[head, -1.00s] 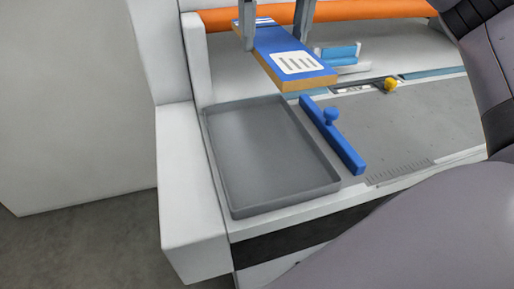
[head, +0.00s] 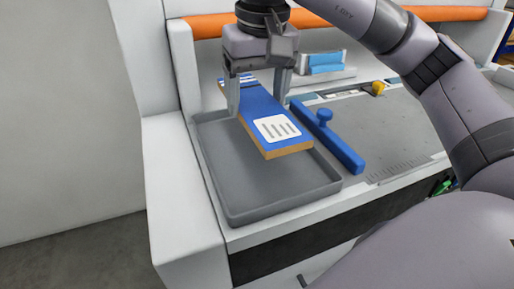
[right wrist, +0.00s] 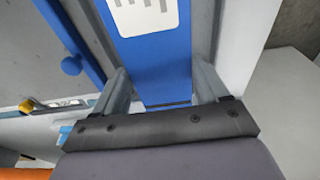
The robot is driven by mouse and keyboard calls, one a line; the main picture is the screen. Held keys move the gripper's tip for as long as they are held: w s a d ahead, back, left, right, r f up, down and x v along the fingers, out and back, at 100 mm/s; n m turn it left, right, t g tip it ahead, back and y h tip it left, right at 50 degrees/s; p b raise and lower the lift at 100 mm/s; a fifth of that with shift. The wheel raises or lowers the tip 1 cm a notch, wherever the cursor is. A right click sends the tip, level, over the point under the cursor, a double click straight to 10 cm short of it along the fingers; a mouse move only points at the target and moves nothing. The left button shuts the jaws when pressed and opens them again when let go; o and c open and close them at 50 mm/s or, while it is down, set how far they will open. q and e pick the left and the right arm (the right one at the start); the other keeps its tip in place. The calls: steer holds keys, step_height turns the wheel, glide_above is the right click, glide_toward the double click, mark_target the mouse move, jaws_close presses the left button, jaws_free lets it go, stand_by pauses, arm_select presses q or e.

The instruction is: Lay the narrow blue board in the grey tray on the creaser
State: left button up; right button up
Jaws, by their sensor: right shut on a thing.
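The narrow blue board (head: 262,108) has a white label with dark bars and a tan edge. My right gripper (head: 258,108) is shut on its sides near the far end. The board is over the back part of the grey tray (head: 255,205), its near end tilted toward me; I cannot tell whether it touches the tray. The tray's near part is empty. In the right wrist view the board (right wrist: 150,60) runs between the fingers of my right gripper (right wrist: 160,95). My left gripper is not in view.
A blue bar with a knob (head: 335,140) lies just right of the tray on the creaser (head: 395,135). A light blue block (head: 326,62) and a yellow knob (head: 378,88) are behind it. An orange roller (head: 205,25) runs along the back. A white side wall (head: 175,190) borders the tray's left.

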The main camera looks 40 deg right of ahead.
mark_target(258, 105)
step_height(258, 105, down, 5)
steer(key=shift+r, duration=0.15)
step_height(258, 105, down, 4)
steer(key=shift+f+b, duration=0.1)
steer(key=shift+b, duration=0.2)
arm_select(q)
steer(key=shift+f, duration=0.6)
arm_select(e)
steer(key=shift+f, duration=0.15)
steer(key=o, duration=1.1)
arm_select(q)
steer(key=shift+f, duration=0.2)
arm_select(e)
steer(key=shift+o, duration=0.2)
